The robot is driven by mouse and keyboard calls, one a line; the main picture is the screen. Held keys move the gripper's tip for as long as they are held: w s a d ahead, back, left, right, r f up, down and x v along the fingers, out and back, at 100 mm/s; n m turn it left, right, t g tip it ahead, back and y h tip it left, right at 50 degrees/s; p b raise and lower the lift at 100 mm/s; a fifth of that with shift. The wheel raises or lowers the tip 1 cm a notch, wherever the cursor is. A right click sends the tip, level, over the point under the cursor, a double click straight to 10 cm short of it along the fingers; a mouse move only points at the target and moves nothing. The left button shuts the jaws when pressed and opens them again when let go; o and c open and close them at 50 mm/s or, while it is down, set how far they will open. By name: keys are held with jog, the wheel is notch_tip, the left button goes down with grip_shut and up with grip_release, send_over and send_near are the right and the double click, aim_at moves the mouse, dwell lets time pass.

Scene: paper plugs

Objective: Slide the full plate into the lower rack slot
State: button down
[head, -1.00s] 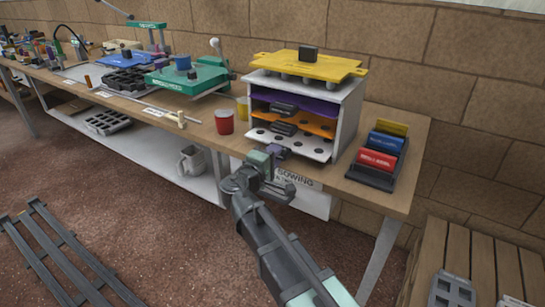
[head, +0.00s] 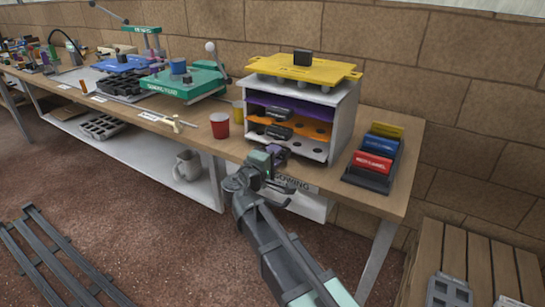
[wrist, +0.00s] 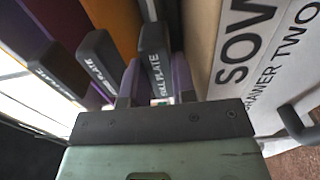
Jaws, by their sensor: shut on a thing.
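The white rack (head: 344,122) stands at the right end of the bench. The white full plate (head: 306,150), with dark holes, lies level in its lower slot, mostly inside. My gripper (head: 275,153) is at the rack's front, low down, shut on the plate's dark handle. In the wrist view the handle marked FULL PLATE (wrist: 155,60) sits between the purple fingers of my gripper (wrist: 156,88). The plate's back edge is hidden inside the rack.
An orange plate (head: 305,132) and a purple plate (head: 312,113) fill the slots above, their dark handles jutting out close beside my gripper. A yellow plate (head: 318,68) lies on top. A red cup (head: 220,125) stands left, a block holder (head: 365,180) right.

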jog(key=shift+w+d, duration=0.15)
jog(key=shift+w, duration=0.2)
jog(key=c, duration=0.8)
grip_release()
jog(key=shift+c, duration=0.2)
jog(key=shift+s, duration=0.1)
jog(key=shift+v, duration=2.7)
